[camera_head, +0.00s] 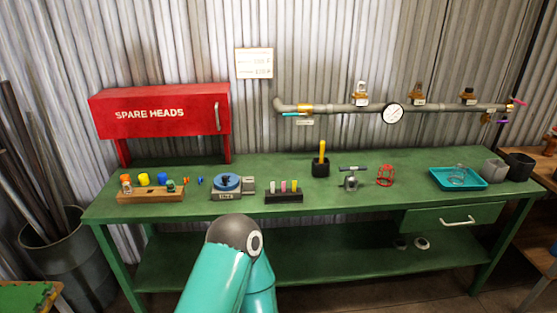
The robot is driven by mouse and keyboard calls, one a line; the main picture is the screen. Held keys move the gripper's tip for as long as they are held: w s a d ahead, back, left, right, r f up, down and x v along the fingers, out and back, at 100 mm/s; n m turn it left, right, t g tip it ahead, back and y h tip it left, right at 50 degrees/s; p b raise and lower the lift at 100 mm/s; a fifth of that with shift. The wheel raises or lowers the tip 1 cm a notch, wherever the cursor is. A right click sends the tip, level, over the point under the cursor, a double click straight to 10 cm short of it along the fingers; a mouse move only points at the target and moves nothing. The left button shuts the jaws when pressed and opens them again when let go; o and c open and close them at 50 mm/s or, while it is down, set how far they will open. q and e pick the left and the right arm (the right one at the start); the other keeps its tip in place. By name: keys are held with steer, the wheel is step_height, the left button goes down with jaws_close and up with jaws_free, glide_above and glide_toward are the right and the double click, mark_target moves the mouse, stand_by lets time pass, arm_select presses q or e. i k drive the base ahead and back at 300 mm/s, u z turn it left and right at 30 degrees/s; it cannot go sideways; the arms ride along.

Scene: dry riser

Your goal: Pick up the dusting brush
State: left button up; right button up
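A yellow upright handle (322,151) stands in a black cup (320,169) at the back middle of the green workbench (420,183). It may be the dusting brush, but its lower end is hidden in the cup and no bristles show. One of my teal arms reaches up from the bottom middle, in front of the bench. Only its links and dark joint show. Neither gripper is in view.
A red SPARE HEADS cabinet (162,115) stands at the bench's left. A wooden rack (151,195), a blue-topped device (227,186), a black rack (284,197), a small vice-like tool (349,181), a red wire frame (385,176) and a teal tray (457,185) line the bench. A pipe (345,108) runs behind.

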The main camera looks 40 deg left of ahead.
mark_target(322, 144)
steer(key=u, duration=0.35)
steer(key=i, duration=1)
steer(key=z, duration=0.05)
